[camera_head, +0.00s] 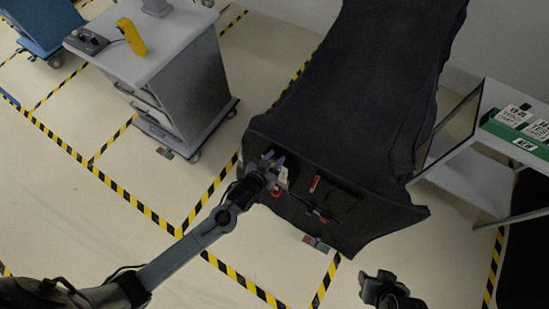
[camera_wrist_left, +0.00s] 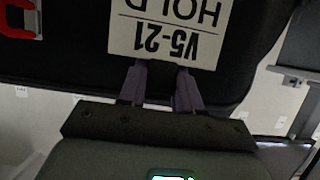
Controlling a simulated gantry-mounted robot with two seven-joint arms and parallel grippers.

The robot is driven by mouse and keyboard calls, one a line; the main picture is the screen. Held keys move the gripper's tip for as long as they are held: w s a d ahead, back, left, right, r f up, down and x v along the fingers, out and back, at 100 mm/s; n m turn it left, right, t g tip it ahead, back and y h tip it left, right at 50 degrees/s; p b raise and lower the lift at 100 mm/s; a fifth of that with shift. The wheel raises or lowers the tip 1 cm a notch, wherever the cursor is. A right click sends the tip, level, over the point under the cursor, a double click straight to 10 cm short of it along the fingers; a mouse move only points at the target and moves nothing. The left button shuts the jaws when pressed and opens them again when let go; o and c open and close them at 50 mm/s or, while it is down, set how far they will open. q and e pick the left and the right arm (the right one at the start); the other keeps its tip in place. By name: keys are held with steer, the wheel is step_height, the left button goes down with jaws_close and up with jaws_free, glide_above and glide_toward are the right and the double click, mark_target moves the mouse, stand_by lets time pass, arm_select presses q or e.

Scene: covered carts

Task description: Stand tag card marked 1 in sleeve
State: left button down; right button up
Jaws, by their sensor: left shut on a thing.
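My left gripper (camera_head: 272,160) is shut on a white tag card (camera_head: 283,178) at the near end of the black-covered cart (camera_head: 350,95). In the left wrist view the gripper (camera_wrist_left: 160,88) has its two purple fingers at the edge of the card (camera_wrist_left: 168,30), which shows upside down and reads "V5-21 HOLD". The card is in front of the dark cover; I cannot tell whether it touches it. A dark panel (camera_head: 338,200) on the cart end may be the sleeve, but its opening is not clear. My right gripper (camera_head: 382,288) is low at the right, its jaws unclear.
Red fittings (camera_head: 315,184) sit on the cart end near the card. A green tray (camera_head: 515,135) of white cards stands on a table at the right. A grey cart (camera_head: 165,75) with a yellow device (camera_head: 132,37) is at the upper left.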

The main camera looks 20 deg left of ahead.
arm_select(q)
steer(key=shift+f, duration=0.3)
steer(key=shift+f+b, duration=0.35)
steer(key=shift+f, duration=0.25)
steer(key=c, duration=0.7)
jaws_free()
steer(key=v, duration=1.1)
steer(key=shift+w, duration=0.1)
